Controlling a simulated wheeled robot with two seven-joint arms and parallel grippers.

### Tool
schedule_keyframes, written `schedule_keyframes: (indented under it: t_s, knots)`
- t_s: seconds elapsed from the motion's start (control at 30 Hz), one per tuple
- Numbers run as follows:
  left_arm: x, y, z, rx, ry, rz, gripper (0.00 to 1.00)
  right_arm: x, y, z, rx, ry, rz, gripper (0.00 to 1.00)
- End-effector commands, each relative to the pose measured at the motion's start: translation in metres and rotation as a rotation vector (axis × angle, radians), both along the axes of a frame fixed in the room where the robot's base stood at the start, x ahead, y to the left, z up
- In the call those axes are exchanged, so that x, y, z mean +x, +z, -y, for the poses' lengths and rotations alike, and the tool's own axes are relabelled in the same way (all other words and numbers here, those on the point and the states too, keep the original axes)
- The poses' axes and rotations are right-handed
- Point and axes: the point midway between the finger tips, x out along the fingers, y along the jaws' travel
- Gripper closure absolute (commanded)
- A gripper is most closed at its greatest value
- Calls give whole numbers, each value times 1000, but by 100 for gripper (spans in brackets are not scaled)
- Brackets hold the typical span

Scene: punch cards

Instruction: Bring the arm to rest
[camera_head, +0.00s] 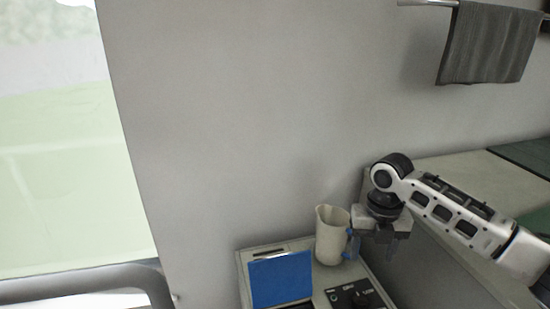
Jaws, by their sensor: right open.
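My right arm comes in from the right edge. Its gripper (373,247) points down just to the right of a cream pitcher (330,240) with a blue handle. The jaws are open, with nothing seen between them; the fingers are small and partly hard to make out. I cannot tell whether a finger touches the pitcher's handle. The pitcher stands upright on a light-coloured console. My left gripper is not in view.
The console (243,262) holds a blue panel (281,279) and a dark control area (354,297). A pale counter (440,166) runs behind my right arm. A grey towel (489,45) hangs on a wall rail. A dark curved bar (90,281) is at lower left.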

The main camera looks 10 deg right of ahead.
Motion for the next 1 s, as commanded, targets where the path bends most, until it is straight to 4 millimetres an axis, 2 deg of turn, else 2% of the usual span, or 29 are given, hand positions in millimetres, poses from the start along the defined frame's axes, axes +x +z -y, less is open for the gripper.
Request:
schedule_keyframes:
  t_s: [0.07, 0.13, 0.27, 0.3, 0.4, 0.53, 0.63, 0.8, 0.9, 1.0]
  knots:
    - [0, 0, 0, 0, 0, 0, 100, -3, -14, -12, 17, -33, 10, 41]
    - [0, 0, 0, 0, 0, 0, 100, -7, -36, -32, 51, -108, 36, 41]
    - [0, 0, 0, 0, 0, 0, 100, -26, -88, -91, 195, -376, 105, 41]
    - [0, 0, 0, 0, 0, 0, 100, -35, -103, -110, 259, -487, 122, 41]
    - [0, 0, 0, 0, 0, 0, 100, -59, -128, -153, 433, -786, 136, 41]
    - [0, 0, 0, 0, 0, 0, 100, -92, -143, -189, 673, -1214, 104, 41]
    - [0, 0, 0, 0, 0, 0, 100, -118, -144, -199, 852, -1556, 53, 41]
    - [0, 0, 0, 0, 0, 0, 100, -157, -136, -184, 1110, -2045, -25, 41]
    - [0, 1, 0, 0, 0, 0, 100, -173, -130, -170, 1214, -2226, -52, 41]
    - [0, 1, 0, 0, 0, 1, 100, -184, -126, -161, 1278, -2326, -68, 41]
